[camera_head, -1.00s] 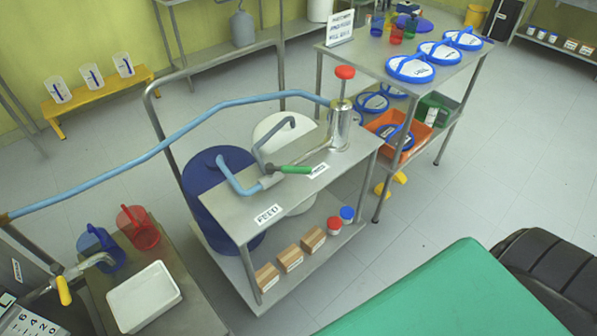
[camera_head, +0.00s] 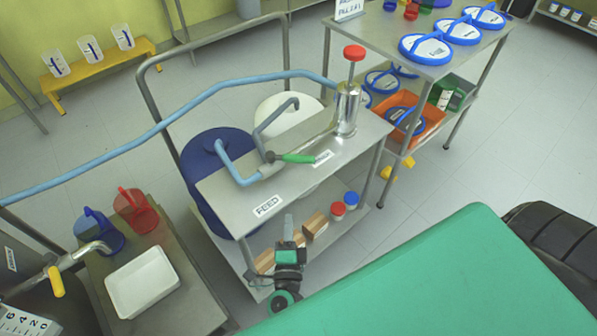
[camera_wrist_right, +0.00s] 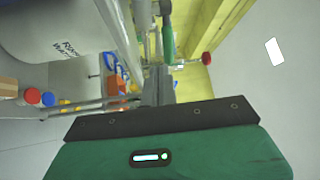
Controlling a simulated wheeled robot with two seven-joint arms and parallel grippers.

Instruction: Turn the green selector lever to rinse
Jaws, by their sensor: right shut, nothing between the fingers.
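The green selector lever (camera_head: 298,157) sits on the pipe fitting on top of the steel cart (camera_head: 222,192). Its green end points right, toward a small white label (camera_head: 323,157) whose text is hard to read. A FEED label (camera_head: 267,206) lies nearer the cart's front edge. My right gripper (camera_head: 289,222) is shut and empty, in front of the cart and apart from the lever. In the right wrist view the lever (camera_wrist_right: 168,38) shows upright beyond the shut fingers (camera_wrist_right: 157,85). My left gripper is not in view.
A light blue hose (camera_head: 150,130) runs across to a steel pump (camera_head: 348,108) with a red knob. A blue drum (camera_head: 205,160) and a white drum stand behind the cart. Boxes and red and blue jars (camera_head: 351,200) fill its lower shelf. A green surface (camera_head: 400,280) lies in the foreground.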

